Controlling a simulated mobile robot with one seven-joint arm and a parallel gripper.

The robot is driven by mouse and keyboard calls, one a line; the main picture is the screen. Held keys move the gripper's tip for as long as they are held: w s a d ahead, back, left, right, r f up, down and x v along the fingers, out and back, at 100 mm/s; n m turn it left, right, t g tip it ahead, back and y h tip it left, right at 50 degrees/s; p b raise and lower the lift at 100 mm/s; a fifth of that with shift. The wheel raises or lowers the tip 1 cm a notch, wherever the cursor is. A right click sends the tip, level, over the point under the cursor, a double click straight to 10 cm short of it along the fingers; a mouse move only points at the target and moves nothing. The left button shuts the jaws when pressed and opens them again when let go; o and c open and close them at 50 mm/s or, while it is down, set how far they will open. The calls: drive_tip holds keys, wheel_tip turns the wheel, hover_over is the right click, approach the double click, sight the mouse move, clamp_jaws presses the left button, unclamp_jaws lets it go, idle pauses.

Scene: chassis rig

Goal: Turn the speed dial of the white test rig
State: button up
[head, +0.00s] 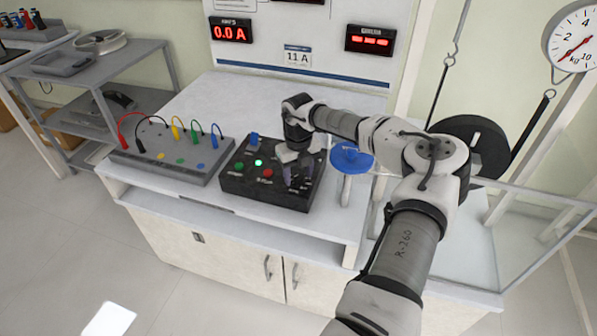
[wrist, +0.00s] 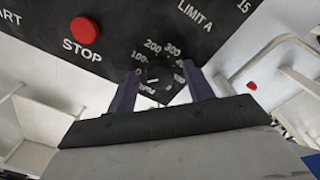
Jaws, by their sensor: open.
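The speed dial (wrist: 154,80) shows in the wrist view as a dark knob with a pale mark, ringed by numbers from 0 to 400 and beyond. It sits on the black control box (head: 233,184) on the white test rig (head: 193,97). My gripper (wrist: 162,72) is open, with one purple finger on each side of the dial. I cannot tell whether the fingers touch it. In the head view my gripper (head: 298,175) points down over the box's right part and hides the dial. The lower part of the scale is partly hidden by the gripper body.
A red STOP button (wrist: 85,31) is left of the dial; a lit green button (head: 258,162) shows on the box. A grey socket box with cables (head: 173,150) stands left. A blue round handle (head: 351,158) stands close right. A display (head: 230,31) reads 0.0 A.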

drive_tip(key=c, duration=1)
drive_tip(key=m+b, duration=0.3)
drive_tip(key=shift+f+m, duration=0.15)
drive_tip(key=shift+m, duration=0.25)
drive_tip(key=m+b, duration=0.3)
drive_tip(key=m, duration=0.2)
drive_tip(key=m+b, duration=0.3)
drive_tip(key=m, duration=0.2)
drive_tip(key=shift+m+b, duration=1)
drive_tip(key=shift+m, duration=1)
